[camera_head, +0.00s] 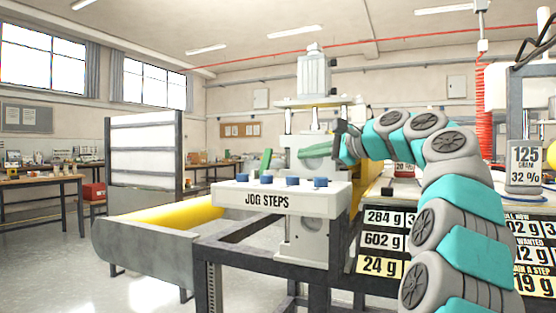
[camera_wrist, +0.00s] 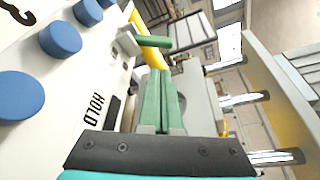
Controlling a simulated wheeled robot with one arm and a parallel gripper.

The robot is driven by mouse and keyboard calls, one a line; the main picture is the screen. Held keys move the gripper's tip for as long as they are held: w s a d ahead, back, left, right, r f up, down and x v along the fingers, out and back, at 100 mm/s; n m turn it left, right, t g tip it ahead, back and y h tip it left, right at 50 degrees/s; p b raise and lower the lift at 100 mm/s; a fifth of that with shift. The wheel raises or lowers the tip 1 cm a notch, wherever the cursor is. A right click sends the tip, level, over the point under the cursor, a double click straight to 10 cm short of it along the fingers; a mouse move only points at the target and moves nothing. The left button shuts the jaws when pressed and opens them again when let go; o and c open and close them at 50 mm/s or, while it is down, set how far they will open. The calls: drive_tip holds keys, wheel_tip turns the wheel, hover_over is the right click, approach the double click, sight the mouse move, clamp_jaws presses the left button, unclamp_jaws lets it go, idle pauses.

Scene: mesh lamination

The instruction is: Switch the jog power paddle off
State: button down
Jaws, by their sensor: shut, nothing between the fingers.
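The jog panel is a white box (camera_head: 283,201) labelled JOG STEPS, with blue knobs along its top. A green paddle (camera_head: 266,160) stands tilted up from its top at the back. In the wrist view the paddle (camera_wrist: 154,43) sticks out sideways from a pale mount beyond my fingertips. My gripper (camera_head: 301,155) is shut and empty, its green fingers level and to the right of the paddle, with a gap between. My gripper (camera_wrist: 156,73) also shows in the wrist view, pointing toward the paddle. A HOLD label (camera_wrist: 92,116) is on the panel, left of the fingers.
Blue knobs (camera_wrist: 60,39) stand close to the left of my fingers. A pale press column (camera_head: 314,75) rises behind the panel. A yellow roller (camera_head: 170,215) lies left of it. Weight cards (camera_head: 383,240) stand at the right, near my arm.

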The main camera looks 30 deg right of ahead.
sight(277, 157)
drive_tip(key=shift+w, duration=0.15)
drive_tip(key=x, duration=0.9)
drive_tip(key=shift+w+a+f, duration=0.15)
drive_tip(key=shift+w, duration=0.2)
drive_tip(key=shift+a+n, duration=0.2)
drive_tip(key=shift+n, duration=0.1)
drive_tip(key=shift+s, duration=0.1)
drive_tip(key=shift+d, duration=0.1)
drive_tip(key=shift+n, duration=0.3)
